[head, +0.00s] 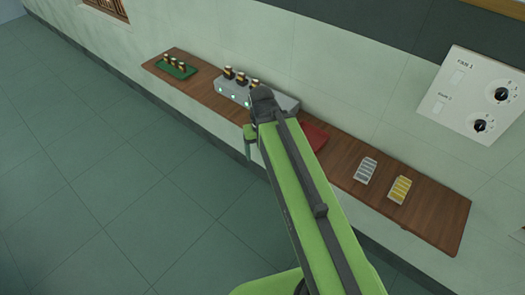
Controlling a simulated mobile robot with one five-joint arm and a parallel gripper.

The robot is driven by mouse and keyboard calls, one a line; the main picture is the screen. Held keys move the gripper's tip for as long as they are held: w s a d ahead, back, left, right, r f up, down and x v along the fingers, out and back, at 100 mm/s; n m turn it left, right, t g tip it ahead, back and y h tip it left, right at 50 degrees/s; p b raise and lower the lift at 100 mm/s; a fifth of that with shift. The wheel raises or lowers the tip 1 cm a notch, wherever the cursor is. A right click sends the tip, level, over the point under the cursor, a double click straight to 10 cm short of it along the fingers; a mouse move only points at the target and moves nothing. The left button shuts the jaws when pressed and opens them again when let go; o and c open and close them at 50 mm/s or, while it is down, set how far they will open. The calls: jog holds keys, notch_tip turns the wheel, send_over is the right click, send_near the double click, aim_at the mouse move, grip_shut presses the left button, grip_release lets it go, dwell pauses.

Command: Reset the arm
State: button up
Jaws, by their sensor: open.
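My green and black arm reaches up from the bottom of the head view toward the shelf. My gripper (249,150) shows small at its far end, in front of the shelf's front edge and partly hidden by the wrist. It is open, and I see nothing held in it. It looks apart from the things on the shelf, though its exact height is hard to tell.
A wooden shelf (440,217) runs along the wall. It bears a green tray (187,74) with several dark vials, a grey instrument (285,101) with vials on top, a red mat (314,136), a white rack (366,171) and a yellow rack (400,190). A panel with knobs (470,90) hangs right. The left floor is clear.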

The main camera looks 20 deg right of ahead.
notch_tip(320, 180, down, 8)
jog(key=b, duration=0.7)
jog(key=shift+r+b, duration=0.15)
jog(key=shift+b, duration=0.2)
jog(key=shift+d, duration=0.1)
